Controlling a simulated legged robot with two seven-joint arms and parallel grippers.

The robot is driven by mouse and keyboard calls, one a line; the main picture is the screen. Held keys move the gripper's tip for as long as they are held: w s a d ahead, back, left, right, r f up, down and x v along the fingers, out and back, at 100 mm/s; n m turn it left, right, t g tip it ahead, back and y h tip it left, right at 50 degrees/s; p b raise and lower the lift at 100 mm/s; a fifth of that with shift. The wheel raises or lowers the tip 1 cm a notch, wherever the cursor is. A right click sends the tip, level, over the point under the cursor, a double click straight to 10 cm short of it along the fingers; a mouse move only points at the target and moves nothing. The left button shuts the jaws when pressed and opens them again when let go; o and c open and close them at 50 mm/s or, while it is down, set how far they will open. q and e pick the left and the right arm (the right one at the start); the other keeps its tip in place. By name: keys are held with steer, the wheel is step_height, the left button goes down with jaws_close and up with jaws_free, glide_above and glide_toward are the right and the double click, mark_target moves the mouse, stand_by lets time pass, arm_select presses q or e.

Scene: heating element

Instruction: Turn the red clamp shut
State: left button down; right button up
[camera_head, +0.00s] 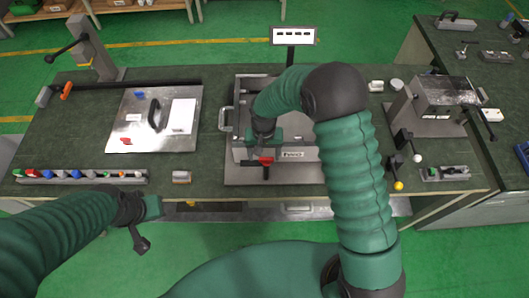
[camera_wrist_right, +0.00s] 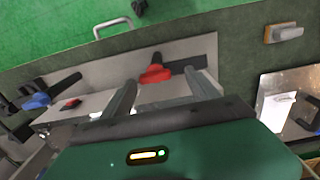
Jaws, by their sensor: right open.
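The red clamp (camera_head: 265,161) is at the front edge of the metal box fixture (camera_head: 240,150) in the middle of the bench. In the right wrist view the red clamp (camera_wrist_right: 155,74) has a red, knob-like part with black bars. My right gripper (camera_head: 265,143) reaches down over it from behind. In the wrist view its fingers (camera_wrist_right: 160,86) are apart, with the red part just beyond and between their tips; contact cannot be told. My left gripper (camera_head: 146,222) hangs in front of the bench, away from the clamp; its opening is unclear.
A blue clamp (camera_wrist_right: 37,102) shows left in the wrist view. A metal plate (camera_head: 118,120) with a black handle lies left on the bench. A row of small coloured parts (camera_head: 80,177) and a small block (camera_head: 181,177) lie along the front edge. A machine (camera_head: 440,98) stands right.

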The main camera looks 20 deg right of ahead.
steer(key=shift+a+f, duration=0.1)
steer(key=shift+f, duration=0.55)
steer(key=shift+s+d+f, duration=0.1)
steer(key=shift+d, duration=0.6)
steer(key=shift+c, duration=0.3)
steer(key=shift+d, duration=0.15)
steer(key=shift+c, duration=2.5)
steer(key=shift+a, duration=0.5)
steer(key=c, duration=0.7)
steer(key=shift+c, duration=1.2)
arm_select(q)
steer(key=shift+d+r, duration=0.25)
steer(key=shift+d, duration=0.2)
arm_select(e)
steer(key=shift+d, duration=0.3)
jaws_close()
